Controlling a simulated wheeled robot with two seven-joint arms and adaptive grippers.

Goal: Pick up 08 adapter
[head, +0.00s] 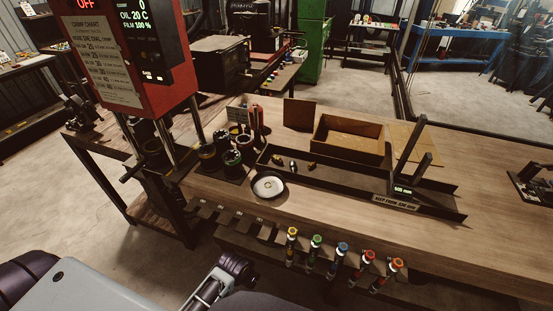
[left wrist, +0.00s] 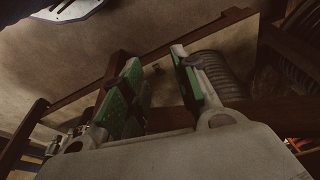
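Several small fittings, dark and brassy (head: 293,166), lie in the long dark tray on the workbench in the head view. Their marks are too small to read, so I cannot tell which one is the 08 adapter. My left gripper (left wrist: 156,62) shows in the left wrist view with two green-padded fingers spread apart and nothing between them. In the head view, part of my left arm shows low in the picture, in front of the bench and well apart from the fittings. My right gripper is in neither view.
The long dark tray (head: 357,197) carries a small display. A white round dish (head: 268,187), dark cups (head: 232,160) and a wooden box (head: 349,140) stand around it. Colour-banded tools (head: 316,250) hang along the front edge. The red crimper (head: 128,50) stands left. The bench's right side is mostly clear.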

